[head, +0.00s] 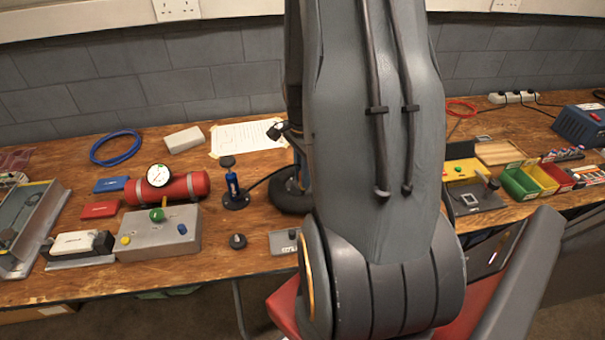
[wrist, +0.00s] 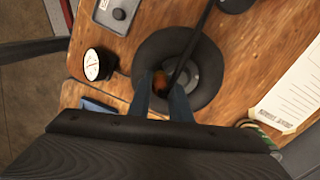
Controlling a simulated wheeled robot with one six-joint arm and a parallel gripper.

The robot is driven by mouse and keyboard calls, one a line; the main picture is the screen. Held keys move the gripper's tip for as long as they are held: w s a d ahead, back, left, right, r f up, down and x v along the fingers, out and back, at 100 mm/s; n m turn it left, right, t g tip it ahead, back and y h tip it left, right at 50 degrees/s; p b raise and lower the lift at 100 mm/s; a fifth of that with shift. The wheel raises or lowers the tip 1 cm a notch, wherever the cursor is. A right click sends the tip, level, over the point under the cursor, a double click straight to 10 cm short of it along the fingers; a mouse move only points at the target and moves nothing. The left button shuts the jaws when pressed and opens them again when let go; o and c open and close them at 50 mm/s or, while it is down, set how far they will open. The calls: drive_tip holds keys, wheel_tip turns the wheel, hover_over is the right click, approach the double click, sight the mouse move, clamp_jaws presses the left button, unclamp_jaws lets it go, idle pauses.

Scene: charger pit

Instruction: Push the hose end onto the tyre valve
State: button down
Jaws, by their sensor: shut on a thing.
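The tyre (wrist: 147,52), a dark ring with a grey hub, lies flat on the bench in the wrist view. In the head view the tyre (head: 291,197) is partly behind my arm. The black hose (wrist: 200,35) runs from the top down over the hub to my gripper (wrist: 163,80). My gripper is shut on the hose end (wrist: 161,82), an orange-brown piece between the fingertips, over the near left part of the tyre. The valve cannot be made out, so contact cannot be told. The blue pump (head: 233,186) stands left of the tyre.
A red cylinder (head: 190,187) and a grey box (head: 150,240) stand left of the pump.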

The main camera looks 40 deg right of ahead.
drive_tip(key=shift+f+b, duration=0.4)
drive_tip(key=shift+f, duration=0.3)
drive_tip(key=c, duration=1.5)
unclamp_jaws()
drive_tip(key=shift+c, duration=0.2)
drive_tip(key=shift+r+b, duration=0.55)
drive_tip(key=shift+r, duration=3.35)
drive_tip(key=s+a+r+n, duration=0.1)
drive_tip(key=a+n, duration=0.9)
drive_tip(key=a, duration=0.2)
drive_tip(key=s+a+r+n+t, duration=0.1)
drive_tip(key=a+r+n, duration=0.1)
drive_tip(key=a+n, duration=0.8)
drive_tip(key=shift+s+a, duration=0.35)
drive_tip(key=shift+a, duration=0.8)
